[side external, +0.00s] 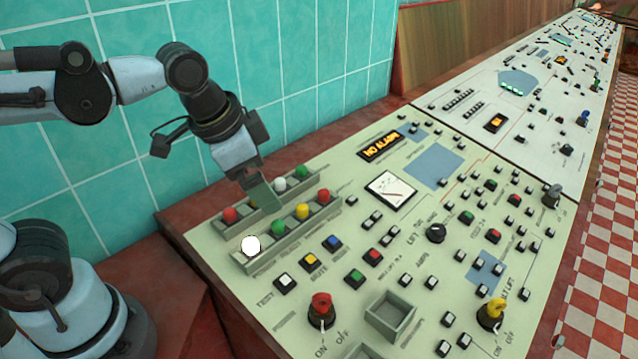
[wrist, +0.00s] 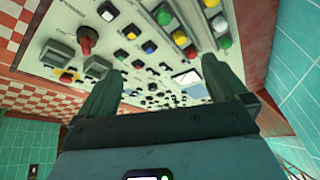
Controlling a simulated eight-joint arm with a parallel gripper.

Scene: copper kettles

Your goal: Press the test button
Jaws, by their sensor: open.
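The test button is a small white square button (side external: 285,281) in a dark frame, with "TEST" printed beside it, near the left front of the pale green panel (side external: 300,322). A white square button, apparently the same one, shows at the top of the wrist view (wrist: 108,11). My gripper (side external: 264,192) is over the back lamp row, behind and above the button and well apart from it. In the wrist view its two dark green fingers (wrist: 162,68) are spread with nothing between them. Whether a fingertip touches the lamp row cannot be told.
Two raised lamp rows hold coloured domes, including a bright white one (side external: 251,245), between my gripper and the button. A red knob (side external: 321,305) and an open grey box (side external: 390,314) rise nearby. Yellow (side external: 311,259) and blue (side external: 333,242) buttons sit beyond the test button.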

